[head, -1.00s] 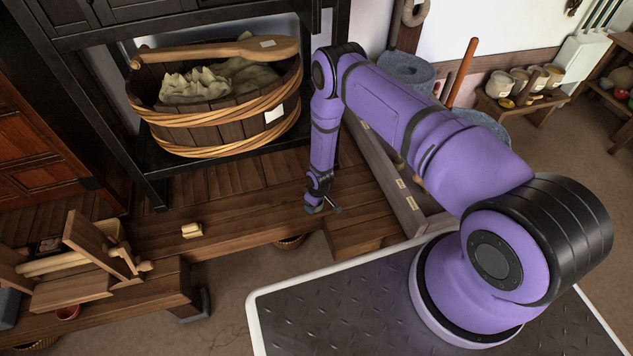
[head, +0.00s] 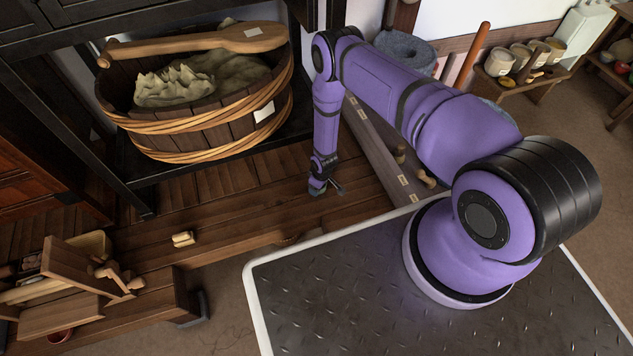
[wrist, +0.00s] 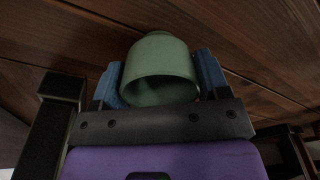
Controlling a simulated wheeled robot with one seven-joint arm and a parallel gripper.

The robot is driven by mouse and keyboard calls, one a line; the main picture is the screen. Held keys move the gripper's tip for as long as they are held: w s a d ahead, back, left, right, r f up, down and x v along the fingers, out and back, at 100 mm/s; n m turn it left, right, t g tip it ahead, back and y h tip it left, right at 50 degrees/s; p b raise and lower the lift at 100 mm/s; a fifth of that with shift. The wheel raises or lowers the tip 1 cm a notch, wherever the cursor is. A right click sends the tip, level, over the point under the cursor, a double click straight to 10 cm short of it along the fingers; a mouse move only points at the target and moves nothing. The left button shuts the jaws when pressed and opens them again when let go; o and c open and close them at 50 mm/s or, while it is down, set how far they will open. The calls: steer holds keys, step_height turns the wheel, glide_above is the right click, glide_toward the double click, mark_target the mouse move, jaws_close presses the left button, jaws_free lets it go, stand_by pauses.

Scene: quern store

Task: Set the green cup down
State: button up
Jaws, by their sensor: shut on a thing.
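The green cup (wrist: 160,72) shows in the wrist view with its round open mouth toward the camera. My gripper (wrist: 160,82) is shut on it, with a blue pad on each side of the cup. Brown wooden planks lie beyond the cup in the wrist view; I cannot tell whether it touches them. In the head view my gripper (head: 325,188) points down low over the wooden bench (head: 240,215), in front of the big tub. The cup is too small and covered to make out clearly there.
A wooden tub (head: 215,136) with a paddle across it stands behind on a black shelf. A small pale block (head: 183,239) lies on the bench to the left, near a wooden contraption (head: 75,270). A long grey board (head: 380,155) is right of my gripper. Bench planks around my gripper look clear.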

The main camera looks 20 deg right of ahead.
steer(key=shift+f, duration=0.1)
steer(key=o, duration=1)
steer(key=r, duration=0.8)
steer(key=s+d+r, duration=0.1)
steer(key=r, duration=0.3)
steer(key=shift+s+r, duration=0.1)
steer(key=shift+r, duration=0.05)
